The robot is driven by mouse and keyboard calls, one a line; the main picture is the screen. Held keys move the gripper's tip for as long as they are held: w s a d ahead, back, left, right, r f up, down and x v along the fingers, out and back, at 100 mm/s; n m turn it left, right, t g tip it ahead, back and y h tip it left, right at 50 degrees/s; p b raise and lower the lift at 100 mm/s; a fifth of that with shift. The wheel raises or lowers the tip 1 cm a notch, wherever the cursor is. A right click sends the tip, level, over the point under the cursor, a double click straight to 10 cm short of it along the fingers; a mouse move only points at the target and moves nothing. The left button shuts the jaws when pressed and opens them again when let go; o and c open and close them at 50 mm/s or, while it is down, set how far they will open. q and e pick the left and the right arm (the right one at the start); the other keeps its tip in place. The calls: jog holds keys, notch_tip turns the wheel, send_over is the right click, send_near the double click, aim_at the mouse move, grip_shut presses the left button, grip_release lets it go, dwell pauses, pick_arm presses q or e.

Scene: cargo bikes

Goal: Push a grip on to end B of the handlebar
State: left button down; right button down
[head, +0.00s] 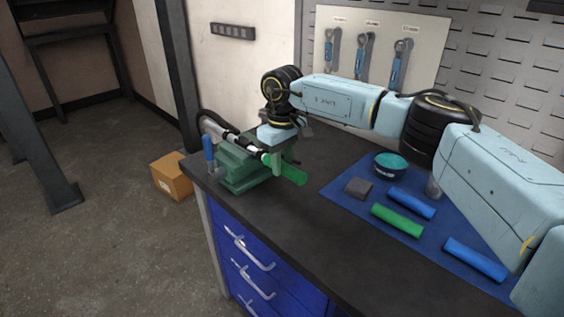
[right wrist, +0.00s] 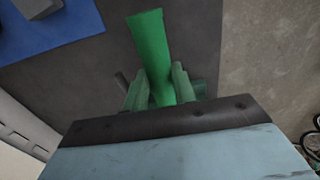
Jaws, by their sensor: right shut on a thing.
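My right gripper (head: 277,168) is shut on a green grip (head: 292,175). In the right wrist view the same grip (right wrist: 149,42) passes between the two fingers (right wrist: 160,88). The handlebar (head: 228,138), a black and silver tube, is at the green vise (head: 245,172) on the table's left corner. Its right end points toward the held grip, and green shows where they meet. The gripper hides the join, so I cannot tell how far the grip is on. Other grips lie on the mat: a green one (head: 397,219) and blue ones (head: 411,202) (head: 475,260). My left gripper is out of view.
A blue mat (head: 340,190) bears a teal tin (head: 390,163) and a grey block (head: 358,187). An upright blue piece (head: 208,148) stands at the vise's left. A cardboard box (head: 170,176) is on the floor. Wrenches (head: 364,55) hang behind. The dark tabletop (head: 290,220) in front is clear.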

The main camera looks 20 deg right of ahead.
jog(key=shift+w+a, duration=0.15)
jog(key=shift+w, duration=0.25)
jog(key=shift+w, duration=0.1)
jog(key=shift+w+a+r, duration=0.15)
jog(key=shift+w+a, duration=0.05)
jog(key=shift+w, duration=0.1)
dwell(0.5)
jog(key=c, duration=1.1)
grip_release()
jog(key=shift+w, duration=0.1)
jog(key=shift+o, duration=0.2)
notch_tip(320, 180, up, 13)
jog(key=p, duration=0.1)
jog(key=shift+p, duration=0.35)
jog(key=shift+s, duration=0.2)
